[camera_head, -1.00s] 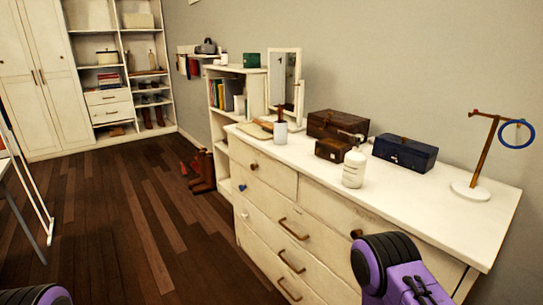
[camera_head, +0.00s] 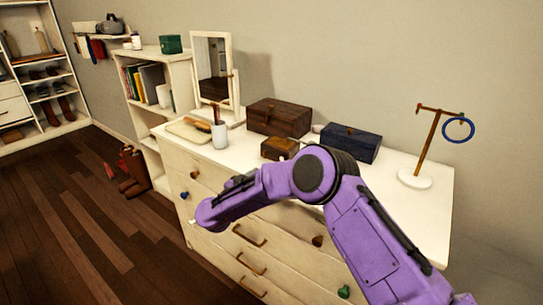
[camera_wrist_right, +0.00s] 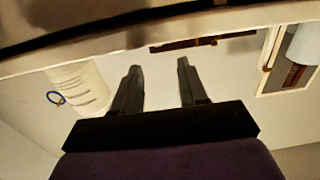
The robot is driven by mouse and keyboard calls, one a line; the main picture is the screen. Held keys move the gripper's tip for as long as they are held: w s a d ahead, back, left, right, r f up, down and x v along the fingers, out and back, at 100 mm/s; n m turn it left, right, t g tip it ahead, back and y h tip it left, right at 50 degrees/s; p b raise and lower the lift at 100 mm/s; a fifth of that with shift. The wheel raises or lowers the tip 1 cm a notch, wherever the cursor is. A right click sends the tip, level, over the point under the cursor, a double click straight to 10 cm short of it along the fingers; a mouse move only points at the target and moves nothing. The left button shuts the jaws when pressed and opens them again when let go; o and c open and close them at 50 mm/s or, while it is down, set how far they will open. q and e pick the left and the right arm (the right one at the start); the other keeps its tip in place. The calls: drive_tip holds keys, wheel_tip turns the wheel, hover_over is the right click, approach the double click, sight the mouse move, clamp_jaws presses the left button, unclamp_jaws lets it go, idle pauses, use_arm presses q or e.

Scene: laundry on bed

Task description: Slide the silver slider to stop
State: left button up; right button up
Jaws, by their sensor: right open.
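I cannot make out a silver slider in either view. My right arm reaches across the front of the white dresser (camera_head: 420,205) in the head view, its far end pointing left by the drawer fronts. Its fingers are not clear there. In the wrist view my right gripper (camera_wrist_right: 159,68) shows two dark fingers apart with nothing between them. That view looks upside down, with the dresser edge across its top. My left gripper is out of view.
The dresser top holds a brown box (camera_head: 279,117), a small brown box (camera_head: 279,147), a blue box (camera_head: 350,142), a cup (camera_head: 220,135), a mirror (camera_head: 212,70) and a ring stand (camera_head: 415,179). A white bottle (camera_wrist_right: 78,88) shows in the wrist view.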

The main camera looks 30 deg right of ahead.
sight(282, 158)
drive_tip(key=d, duration=0.2)
drive_tip(key=d+r, duration=0.1)
drive_tip(key=shift+w+d+p, duration=0.35)
drive_tip(key=shift+p, duration=0.05)
drive_tip(key=x, duration=0.5)
drive_tip(key=shift+w+f+p, duration=0.3)
drive_tip(key=shift+w+d+r, duration=0.1)
drive_tip(key=shift+d, duration=0.55)
drive_tip(key=shift+c, duration=0.3)
clamp_jaws()
